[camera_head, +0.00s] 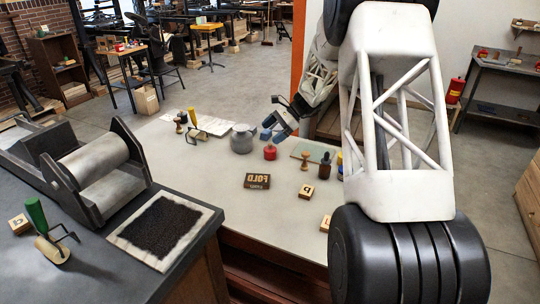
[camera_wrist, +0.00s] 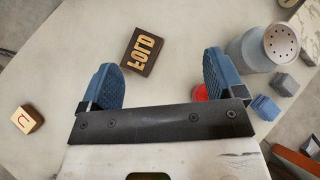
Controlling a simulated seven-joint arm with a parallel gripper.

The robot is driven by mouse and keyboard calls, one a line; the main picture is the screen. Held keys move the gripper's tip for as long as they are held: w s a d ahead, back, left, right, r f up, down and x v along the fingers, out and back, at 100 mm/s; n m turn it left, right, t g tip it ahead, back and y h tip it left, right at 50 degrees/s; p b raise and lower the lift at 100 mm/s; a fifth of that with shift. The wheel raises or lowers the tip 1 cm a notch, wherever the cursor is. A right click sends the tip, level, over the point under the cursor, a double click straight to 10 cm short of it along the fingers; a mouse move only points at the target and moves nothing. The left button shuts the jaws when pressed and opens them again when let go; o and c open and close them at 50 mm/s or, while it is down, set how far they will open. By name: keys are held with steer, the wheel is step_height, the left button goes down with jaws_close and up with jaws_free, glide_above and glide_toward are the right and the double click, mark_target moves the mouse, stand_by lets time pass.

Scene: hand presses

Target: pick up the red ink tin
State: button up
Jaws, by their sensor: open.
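The red ink tin (camera_head: 270,153) stands upright on the pale tabletop, in front of and below my gripper (camera_head: 278,129) in the head view. In the wrist view the red tin (camera_wrist: 200,93) is mostly hidden behind the right blue finger, and only part of its red side shows. My gripper (camera_wrist: 162,80) has its two blue fingers wide apart with nothing held between them. The tin is at the right finger, not centred between the fingers. I cannot tell whether the finger touches it.
A grey shaker can (camera_head: 243,139) stands left of the tin. A dark FOLD block (camera_head: 257,181) lies in front. A wooden stamp (camera_head: 305,161), dark bottle (camera_head: 325,166) and letter block (camera_head: 306,192) are to the right.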

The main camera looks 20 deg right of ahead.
mark_target(274, 148)
steer(key=w+d+f+m+y, duration=0.1)
steer(key=w+d+f, duration=0.2)
steer(key=f, duration=0.1)
steer(key=w+d+f+m+t+y, duration=0.1)
steer(key=w+d+f+m, duration=0.1)
steer(key=f, duration=0.3)
steer(key=w+d+f+m+t+y, duration=0.1)
steer(key=w+d+f, duration=0.3)
steer(key=w+d, duration=0.1)
steer(key=shift+f+m, duration=0.15)
steer(key=shift+m, duration=0.15)
steer(key=shift+x, duration=1.3)
steer(key=shift+x, duration=2.55)
steer(key=shift+f, duration=0.15)
steer(key=c, duration=1.2)
